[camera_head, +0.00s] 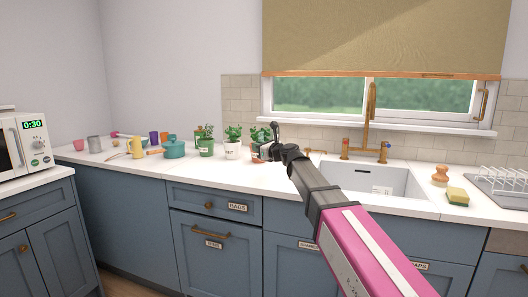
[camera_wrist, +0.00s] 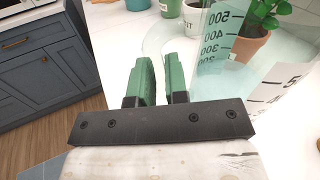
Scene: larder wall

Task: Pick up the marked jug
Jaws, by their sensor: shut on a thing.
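The marked jug (camera_wrist: 272,78) is clear, with printed measure marks, and fills the right of the wrist view. My gripper (camera_wrist: 162,62) has two green finger pads, shut on the jug's clear handle at its left side. The pads stand close together with a narrow gap. In the head view my gripper (camera_head: 264,151) is above the counter left of the sink, and the arm hides most of the jug there. I cannot tell whether the jug's base touches the counter.
Potted plants (camera_head: 232,147) stand on the counter (camera_head: 130,168) just behind and left of my gripper.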

